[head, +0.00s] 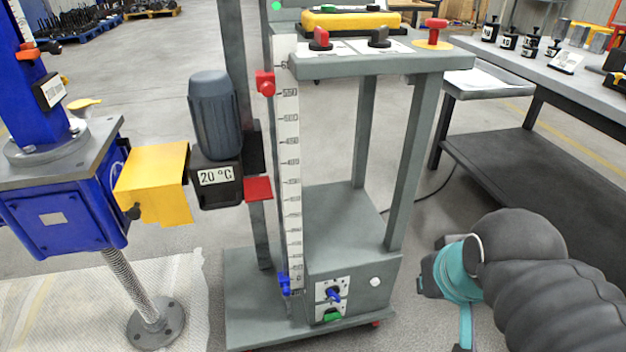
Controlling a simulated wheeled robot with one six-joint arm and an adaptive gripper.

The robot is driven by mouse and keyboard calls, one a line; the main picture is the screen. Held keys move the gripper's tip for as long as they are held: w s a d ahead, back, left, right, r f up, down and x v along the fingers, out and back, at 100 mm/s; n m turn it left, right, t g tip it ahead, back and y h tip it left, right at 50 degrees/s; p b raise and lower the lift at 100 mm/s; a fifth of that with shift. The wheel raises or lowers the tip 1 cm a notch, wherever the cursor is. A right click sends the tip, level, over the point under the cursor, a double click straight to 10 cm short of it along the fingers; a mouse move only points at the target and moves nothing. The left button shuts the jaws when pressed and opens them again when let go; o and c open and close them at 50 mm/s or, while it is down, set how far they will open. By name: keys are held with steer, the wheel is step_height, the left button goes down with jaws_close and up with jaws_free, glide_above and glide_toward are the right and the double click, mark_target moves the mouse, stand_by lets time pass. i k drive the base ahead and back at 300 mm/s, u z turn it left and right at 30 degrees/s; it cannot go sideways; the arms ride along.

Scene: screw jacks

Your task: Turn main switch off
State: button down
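A grey test stand (345,220) has a console top (345,66) with several controls on white plates. A red-topped knob (320,38) is at its left, a dark knob (379,38) in the middle, and a red handle on a yellow disc (433,32) at the right. The labels are too small to read, so I cannot tell which is the main switch. A blue knob (333,294) and a green one (332,316) sit low on the stand's front. My gripper (432,276) is at the lower right, apart from the stand; its fingers are not clear.
A blue screw jack (65,215) with a yellow bracket (153,185) stands at the left. A motor (213,115) marked 20 °C sits beside the stand's scale (290,190). A dark workbench (545,170) with weights is at the right. Floor shows between stand and bench.

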mark_target(321, 37)
steer(key=z, duration=1.25)
steer(key=k, duration=1.1)
steer(key=u, duration=1.15)
steer(key=i, duration=0.5)
steer(key=u, duration=0.05)
